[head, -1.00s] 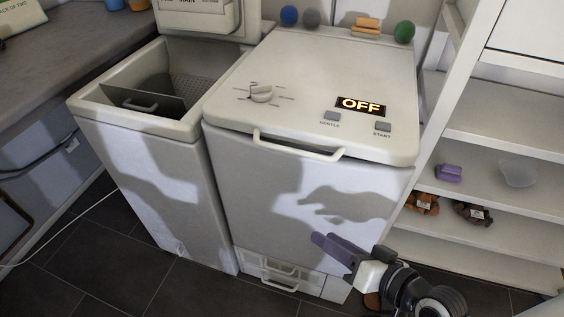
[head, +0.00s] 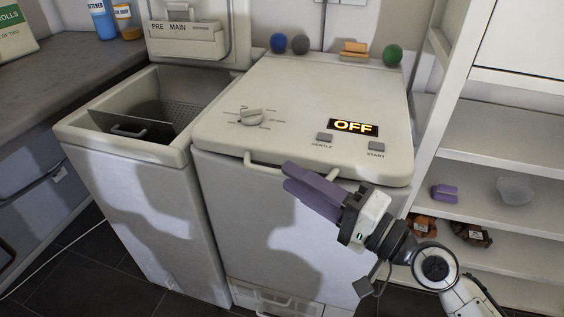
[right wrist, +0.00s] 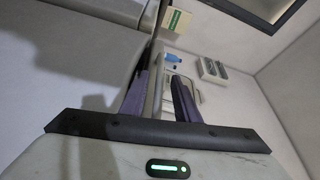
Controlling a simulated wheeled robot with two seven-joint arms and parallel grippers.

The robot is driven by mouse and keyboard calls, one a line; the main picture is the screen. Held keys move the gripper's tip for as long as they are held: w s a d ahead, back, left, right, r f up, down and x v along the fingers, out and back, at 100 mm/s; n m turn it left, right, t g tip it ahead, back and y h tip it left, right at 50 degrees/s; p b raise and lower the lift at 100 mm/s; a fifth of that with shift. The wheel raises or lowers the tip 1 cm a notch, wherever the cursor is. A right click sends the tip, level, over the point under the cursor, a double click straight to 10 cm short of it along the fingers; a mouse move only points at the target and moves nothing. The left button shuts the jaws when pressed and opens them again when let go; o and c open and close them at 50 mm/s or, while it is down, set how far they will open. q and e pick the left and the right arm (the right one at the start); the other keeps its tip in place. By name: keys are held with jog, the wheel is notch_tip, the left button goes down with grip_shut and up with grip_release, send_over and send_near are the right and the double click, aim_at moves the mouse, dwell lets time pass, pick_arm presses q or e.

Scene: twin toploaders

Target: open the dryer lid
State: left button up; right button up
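The dryer is the white toploader on the right in the head view. Its lid (head: 290,92) lies flat and closed, with a dial, two buttons and a display reading OFF. My right gripper (head: 287,177), with purple fingers, is in front of the lid's front edge by the handle. In the right wrist view its fingers (right wrist: 160,85) stand apart with a gap between them. I cannot tell whether they touch the handle. My left gripper is out of view.
The left toploader (head: 125,150) stands open beside the dryer. A blue ball (head: 278,43), a grey ball (head: 300,45), an orange item (head: 354,49) and a green ball (head: 392,55) sit behind the lid. White shelves (head: 500,135) stand close on the right. A counter (head: 60,85) is at the left.

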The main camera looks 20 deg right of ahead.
jog(key=shift+p+x, duration=0.3)
jog(key=shift+x, duration=1.55)
jog(key=shift+f, duration=0.1)
grip_shut()
